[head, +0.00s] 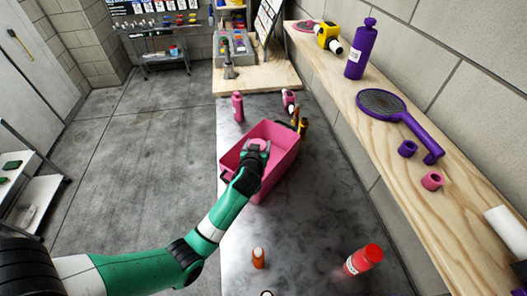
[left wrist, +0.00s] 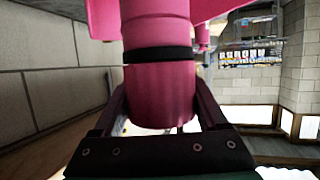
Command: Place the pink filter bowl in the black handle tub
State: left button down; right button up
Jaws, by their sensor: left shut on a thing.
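In the left wrist view the bowl (left wrist: 160,92) is a pink cylinder with a black band, between the two fingers (left wrist: 160,105). Pink tub walls show behind it there. I cannot tell whether the bowl touches the tub. My right gripper is not in view.
A pink bottle (head: 237,106) stands beyond the tub, and orange-yellow items (head: 301,122) at its far right. A wooden shelf (head: 355,78) along the right wall holds a purple bottle (head: 361,50) and a purple racket (head: 398,115).

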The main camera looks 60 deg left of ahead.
pick_arm(q)
notch_tip(320, 180, down, 6)
jog(key=shift+s+f+b, duration=0.1)
jog(key=shift+b, duration=0.85)
notch_tip(320, 180, down, 4)
jog(key=shift+r+b, duration=0.1)
jog(key=shift+b, duration=0.7)
